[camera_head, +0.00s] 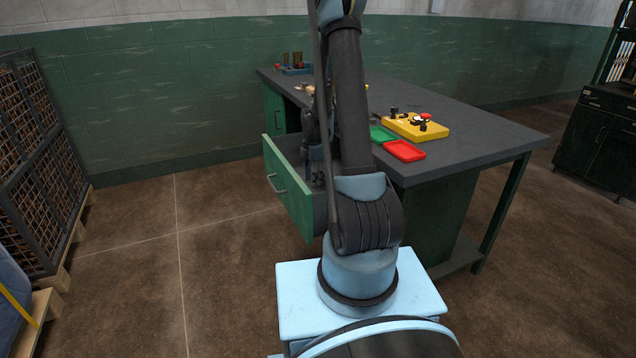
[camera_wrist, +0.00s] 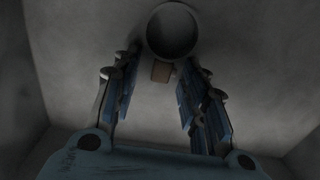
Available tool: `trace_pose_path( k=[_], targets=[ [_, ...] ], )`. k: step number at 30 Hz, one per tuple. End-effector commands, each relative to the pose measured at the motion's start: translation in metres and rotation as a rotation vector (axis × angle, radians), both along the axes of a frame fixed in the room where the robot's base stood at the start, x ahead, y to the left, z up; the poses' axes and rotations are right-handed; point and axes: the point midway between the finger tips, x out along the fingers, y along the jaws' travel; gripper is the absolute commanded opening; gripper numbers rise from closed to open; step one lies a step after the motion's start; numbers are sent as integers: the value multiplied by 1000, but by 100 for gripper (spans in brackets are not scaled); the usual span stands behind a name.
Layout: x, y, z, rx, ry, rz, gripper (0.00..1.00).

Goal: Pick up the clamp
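In the wrist view my gripper (camera_wrist: 158,82) is open, its two blue-padded fingers apart. Just beyond the fingertips is a dark round object (camera_wrist: 172,30), with a small brown block-like part (camera_wrist: 161,72) below it, between the tips. The fingers do not visibly close on either. I cannot tell whether this is the clamp; the view is dim. In the head view my arm reaches down at the open green drawer (camera_head: 290,196) of the workbench. The drawer's contents and my fingertips are mostly hidden there.
The dark workbench top (camera_head: 470,132) holds a yellow tray (camera_head: 412,127) with small items, a red tray (camera_head: 404,151), a green tray (camera_head: 381,134) and a blue rack (camera_head: 297,70) at the back. Drawer walls surround the gripper. Wire cages stand left; the floor between is clear.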

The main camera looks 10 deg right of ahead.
Motion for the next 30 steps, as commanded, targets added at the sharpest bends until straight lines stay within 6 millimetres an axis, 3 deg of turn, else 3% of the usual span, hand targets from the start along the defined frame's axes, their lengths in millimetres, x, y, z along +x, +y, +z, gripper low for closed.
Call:
trace_pose_path(
  k=[2,7,20,30],
  targets=[
    [0,0,0,0,0,0,38],
    [0,0,0,0,0,0,0],
    [0,0,4,0,0,0,0],
    [-1,0,47,0,0,0,0]
  ],
)
